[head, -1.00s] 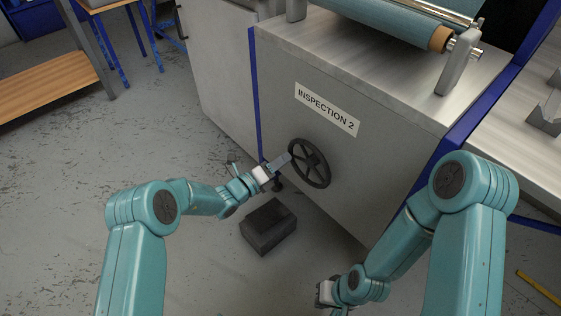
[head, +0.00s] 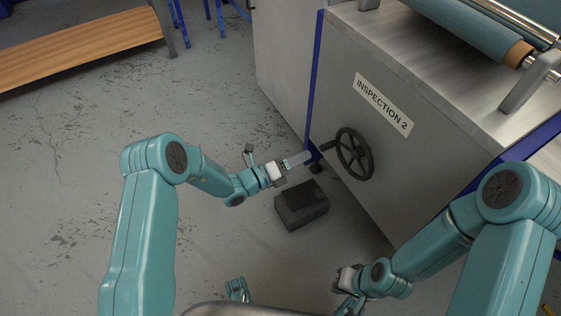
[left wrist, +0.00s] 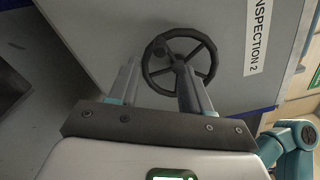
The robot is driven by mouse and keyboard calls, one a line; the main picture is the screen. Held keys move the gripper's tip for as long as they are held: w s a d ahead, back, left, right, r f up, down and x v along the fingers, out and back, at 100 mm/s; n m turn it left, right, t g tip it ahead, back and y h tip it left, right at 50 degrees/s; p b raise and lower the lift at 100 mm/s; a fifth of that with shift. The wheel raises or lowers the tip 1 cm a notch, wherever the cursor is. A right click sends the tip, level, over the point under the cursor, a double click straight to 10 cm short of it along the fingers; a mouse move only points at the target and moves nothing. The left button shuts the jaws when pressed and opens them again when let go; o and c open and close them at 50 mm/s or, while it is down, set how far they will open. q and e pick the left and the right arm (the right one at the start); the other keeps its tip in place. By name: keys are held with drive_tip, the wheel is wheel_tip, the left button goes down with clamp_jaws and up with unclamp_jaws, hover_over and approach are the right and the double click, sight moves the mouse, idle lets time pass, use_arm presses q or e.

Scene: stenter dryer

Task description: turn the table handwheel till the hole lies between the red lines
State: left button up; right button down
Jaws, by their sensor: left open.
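The dark handwheel (head: 357,153) sits on the grey front panel, with its handle (head: 327,146) sticking out to the left. It also shows in the left wrist view (left wrist: 180,65), beyond and partly behind my fingers. My left gripper (head: 308,157) is open and empty, just left of the wheel and close to the handle. In the left wrist view my left gripper (left wrist: 158,66) has its fingers apart, with part of the wheel between them. My right gripper (head: 345,282) is low in the head view, away from the wheel; its jaws are unclear. I see no hole or red lines.
A dark box (head: 301,206) stands on the floor below the wheel. The panel carries an "INSPECTION 2" label (head: 383,104). A roll of teal fabric (head: 470,22) lies above the machine top. A wooden bench (head: 85,45) is at upper left. Floor at left is clear.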

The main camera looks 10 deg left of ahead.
use_arm(q)
drive_tip(key=p+v, duration=0.1)
drive_tip(key=v, duration=0.5)
drive_tip(key=shift+s+a, duration=0.2)
drive_tip(key=shift+a, duration=0.1)
